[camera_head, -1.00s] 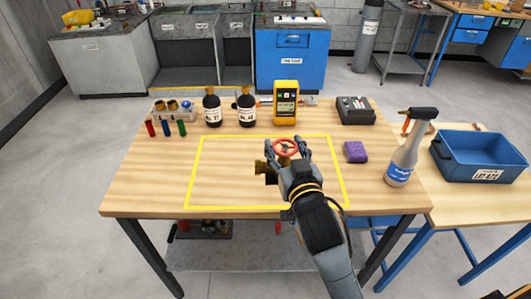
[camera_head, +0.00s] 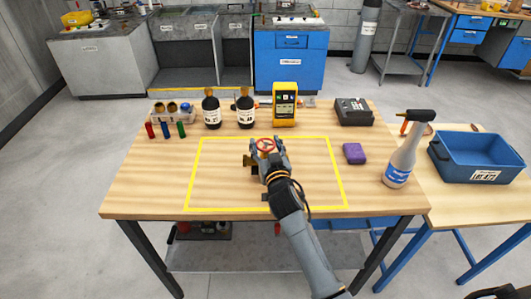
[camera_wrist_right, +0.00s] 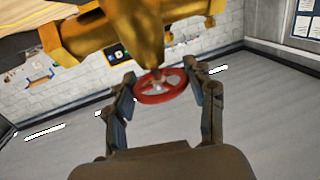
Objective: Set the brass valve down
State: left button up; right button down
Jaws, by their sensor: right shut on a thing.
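The brass valve (camera_wrist_right: 135,30) has a red handwheel (camera_head: 265,145), which shows clearly in the right wrist view. My right gripper (camera_head: 266,150) is shut on the valve, with its fingers on either side of the handwheel. My left gripper is not in view.
A purple block (camera_head: 354,153) and a spray bottle (camera_head: 400,160) stand to the right. Two dark bottles (camera_head: 211,112), a yellow meter (camera_head: 285,105) and a black device (camera_head: 353,111) line the back. The outlined area's left part is clear.

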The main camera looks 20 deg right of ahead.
aim_at(266, 155)
jog(key=shift+w+f, duration=0.1)
jog(key=shift+f, duration=1.35)
jog(key=shift+f, duration=0.1)
jog(key=c, duration=0.9)
grip_release()
jog(key=shift+f, duration=0.25)
jog(key=o, duration=0.4)
jog(key=shift+r, duration=0.1)
jog(key=shift+r, duration=0.2)
jog(key=s, duration=0.8)
jog(key=s+a+b, duration=0.1)
jog(key=s, duration=0.3)
jog(key=shift+s+r, duration=0.1)
jog(key=shift+r, duration=0.15)
